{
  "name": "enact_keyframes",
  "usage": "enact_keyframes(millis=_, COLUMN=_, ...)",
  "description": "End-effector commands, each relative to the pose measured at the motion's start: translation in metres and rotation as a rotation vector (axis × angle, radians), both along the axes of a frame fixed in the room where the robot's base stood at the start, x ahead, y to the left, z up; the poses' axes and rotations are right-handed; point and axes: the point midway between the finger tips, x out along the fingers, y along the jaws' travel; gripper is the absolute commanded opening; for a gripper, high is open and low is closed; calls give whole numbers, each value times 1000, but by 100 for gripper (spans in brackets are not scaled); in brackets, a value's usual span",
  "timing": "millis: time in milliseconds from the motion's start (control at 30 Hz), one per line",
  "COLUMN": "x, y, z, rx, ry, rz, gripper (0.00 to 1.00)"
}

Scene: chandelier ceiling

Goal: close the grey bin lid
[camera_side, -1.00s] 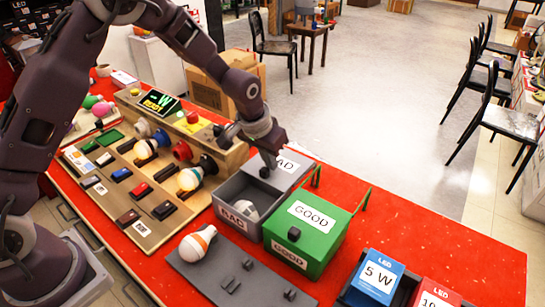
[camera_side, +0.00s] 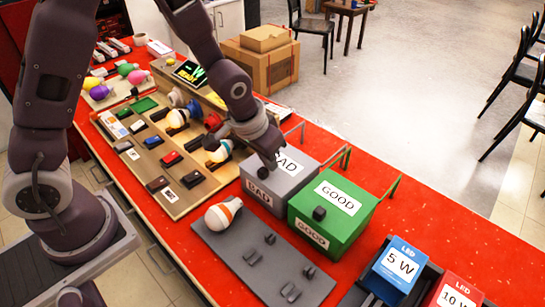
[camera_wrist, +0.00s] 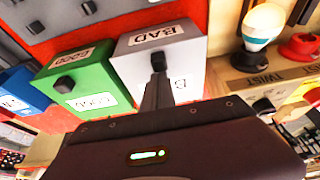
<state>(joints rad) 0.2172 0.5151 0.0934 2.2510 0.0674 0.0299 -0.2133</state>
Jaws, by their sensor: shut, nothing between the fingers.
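The grey bin (camera_side: 258,191) labelled BAD stands left of the green bin. Its grey lid (camera_side: 303,170) lies over the top, and no opening or contents show. A dark knob (camera_side: 263,172) sits on the lid near its front. My gripper (camera_side: 270,160) is shut and empty, with its tips right at the knob. In the wrist view the shut fingers (camera_wrist: 157,90) point at the knob (camera_wrist: 158,62) over the grey bin (camera_wrist: 155,34); I cannot tell whether they touch it.
The green GOOD bin (camera_side: 327,240) stands close on the right with its lid down. A grey tray (camera_side: 225,240) with a white and orange bulb (camera_side: 223,213) lies in front. A wooden test panel (camera_side: 165,185) is at the left.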

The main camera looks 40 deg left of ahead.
Motion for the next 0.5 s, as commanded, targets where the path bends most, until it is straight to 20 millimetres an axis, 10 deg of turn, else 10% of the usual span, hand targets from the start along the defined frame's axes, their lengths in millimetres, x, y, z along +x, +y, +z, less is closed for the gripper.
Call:
enact_keyframes(millis=167, x=-5, y=0, z=-4, rx=4, ry=27, rz=-5, gripper=0)
enact_keyframes(millis=400, x=39, y=0, z=-2, rx=0, ry=7, rz=-1, gripper=0)
enact_keyframes(millis=500, x=31, y=-1, z=26, rx=0, ry=0, rz=-2, gripper=0)
